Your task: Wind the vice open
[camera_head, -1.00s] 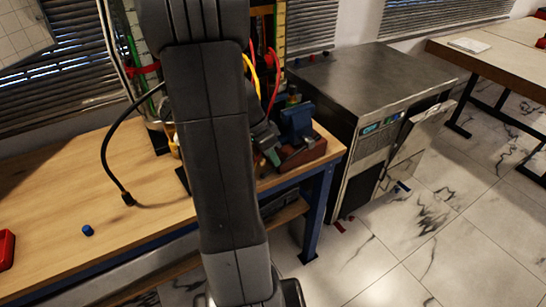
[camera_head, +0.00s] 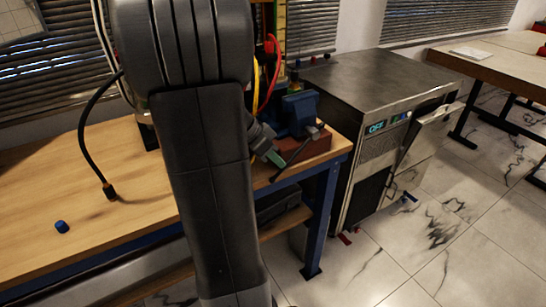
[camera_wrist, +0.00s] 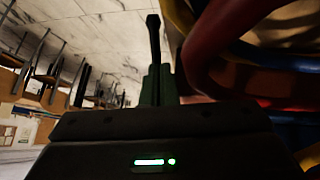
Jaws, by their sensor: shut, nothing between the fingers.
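The blue vice (camera_head: 298,112) stands on a red-brown block (camera_head: 312,148) at the right end of the wooden bench. A thin dark bar (camera_head: 294,160), apparently the vice handle, slants across its front. My gripper (camera_head: 275,158) is beside the bar at the vice's front left, its green fingers shut and empty. Whether they touch the bar is unclear. In the wrist view the shut fingers (camera_wrist: 158,85) point up, and a dark rod with a knobbed end (camera_wrist: 153,35) shows just beyond them. My arm hides part of the bench.
Red and yellow hoses (camera_head: 269,75) hang behind my gripper; a red one (camera_wrist: 205,50) passes close in the wrist view. A black cable (camera_head: 84,150) and a blue cap (camera_head: 61,226) are on the bench (camera_head: 140,215).

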